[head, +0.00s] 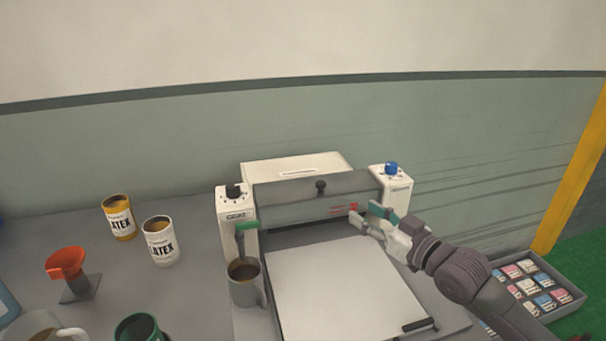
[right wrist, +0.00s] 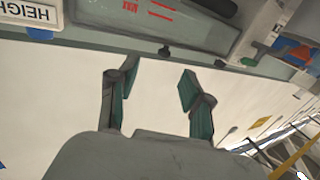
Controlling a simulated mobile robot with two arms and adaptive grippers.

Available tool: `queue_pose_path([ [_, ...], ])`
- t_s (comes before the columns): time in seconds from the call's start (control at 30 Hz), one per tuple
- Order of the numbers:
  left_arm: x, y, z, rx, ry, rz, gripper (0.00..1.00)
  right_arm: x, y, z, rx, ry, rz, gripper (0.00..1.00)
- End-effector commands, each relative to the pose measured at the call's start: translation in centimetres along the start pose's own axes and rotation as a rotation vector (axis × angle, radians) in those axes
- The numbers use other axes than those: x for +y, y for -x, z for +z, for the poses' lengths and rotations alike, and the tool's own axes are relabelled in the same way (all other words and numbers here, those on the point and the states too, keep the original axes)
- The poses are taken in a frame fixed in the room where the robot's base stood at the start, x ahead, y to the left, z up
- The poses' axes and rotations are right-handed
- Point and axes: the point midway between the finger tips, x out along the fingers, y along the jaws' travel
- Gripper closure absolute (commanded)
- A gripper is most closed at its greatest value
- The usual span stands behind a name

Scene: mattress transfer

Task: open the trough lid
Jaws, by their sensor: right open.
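The machine has a grey front panel, which looks like the trough lid (head: 285,203), with a black knob (head: 320,187) at its upper middle. The panel sits between two white side posts. Red markings show near its right end. My right gripper (head: 367,215) is open and empty, just in front of the panel's right end, above the white sheet (head: 340,285). In the right wrist view, my right gripper (right wrist: 158,85) has its two teal fingers apart with nothing between them. The red-marked panel (right wrist: 125,22) lies beyond the fingertips. My left gripper is not in view.
A mug (head: 246,291) stands by the left post, below a green handle (head: 247,225). A blue knob (head: 391,168) tops the right post. Two latex cans, a yellow one (head: 119,233) and a white one (head: 161,251), and an orange funnel (head: 66,262) stand left. A tray (head: 567,290) lies right.

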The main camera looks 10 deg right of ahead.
Motion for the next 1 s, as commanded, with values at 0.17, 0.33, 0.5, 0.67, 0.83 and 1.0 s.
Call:
queue_pose_path([
  [0.17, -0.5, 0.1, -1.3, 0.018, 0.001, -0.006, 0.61, -1.1, -0.7, -1.3, 0.026, -0.016, -0.023, 0.51],
  [0.33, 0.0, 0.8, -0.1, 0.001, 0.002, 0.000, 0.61, -1.2, -3.4, -1.6, 0.027, -0.016, -0.023, 0.51],
  [0.5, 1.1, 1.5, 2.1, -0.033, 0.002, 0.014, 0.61, -1.2, -7.2, -1.6, 0.025, -0.016, -0.022, 0.51],
  [0.67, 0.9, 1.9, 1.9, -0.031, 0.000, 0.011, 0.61, -1.3, -10.3, -1.5, 0.023, -0.016, -0.022, 0.51],
  [0.83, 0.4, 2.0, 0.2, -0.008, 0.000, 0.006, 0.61, -1.4, -12.7, -1.5, 0.023, -0.014, -0.022, 0.51],
  [1.0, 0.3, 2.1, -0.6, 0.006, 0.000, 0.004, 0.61, -1.4, -13.7, -1.4, 0.021, -0.013, -0.022, 0.51],
])
